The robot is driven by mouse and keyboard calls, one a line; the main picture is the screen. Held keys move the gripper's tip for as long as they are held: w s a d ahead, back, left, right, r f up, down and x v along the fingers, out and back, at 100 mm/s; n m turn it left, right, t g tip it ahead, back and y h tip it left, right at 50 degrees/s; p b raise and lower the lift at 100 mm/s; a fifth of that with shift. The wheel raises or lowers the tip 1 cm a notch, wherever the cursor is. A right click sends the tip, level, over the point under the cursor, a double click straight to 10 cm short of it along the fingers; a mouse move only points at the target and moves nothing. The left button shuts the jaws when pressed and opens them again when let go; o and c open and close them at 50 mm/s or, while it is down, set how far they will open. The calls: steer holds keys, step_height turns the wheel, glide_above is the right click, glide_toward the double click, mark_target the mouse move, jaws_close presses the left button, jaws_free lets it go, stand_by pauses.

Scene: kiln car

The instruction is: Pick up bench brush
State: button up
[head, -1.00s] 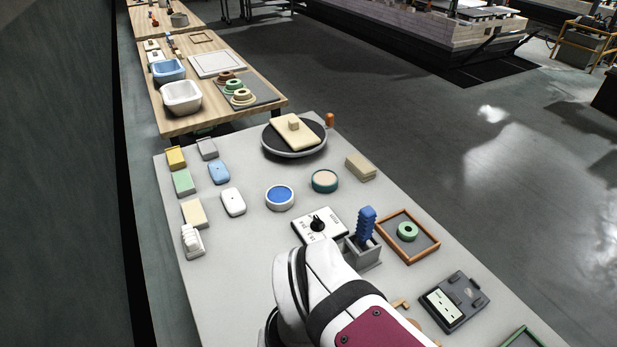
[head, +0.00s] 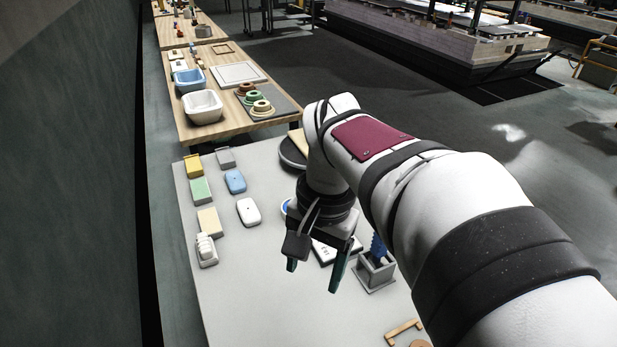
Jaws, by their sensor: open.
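I cannot surely tell which thing is the bench brush. A blue ribbed upright piece (head: 378,247), possibly its handle, stands in a square grey holder (head: 375,275) on the grey table. My arm hides part of it in the head view. My gripper (head: 314,275) is open and empty, pointing down above the table. It is left of the grey holder in the picture, with its two fingers apart. A white switch box (head: 325,254) is partly hidden behind it.
Coloured blocks, including a green one (head: 201,190), and a white rounded piece (head: 248,211) lie at the left. A white ribbed piece (head: 206,250) is nearby. A tan bracket (head: 403,331) lies at the front. The front left tabletop is clear.

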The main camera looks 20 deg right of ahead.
steer(key=w+d+m, duration=0.3)
steer(key=w+d, duration=0.3)
steer(key=d, duration=0.3)
steer(key=m+h, duration=0.1)
steer(key=m, duration=0.3)
glide_above(378, 252)
steer(key=w+d, duration=0.1)
steer(key=w, duration=0.1)
steer(key=f, duration=1.7)
steer(key=shift+s+d+f, duration=0.15)
steer(key=shift+s+d, duration=0.1)
steer(key=shift+s, duration=0.05)
jaws_close()
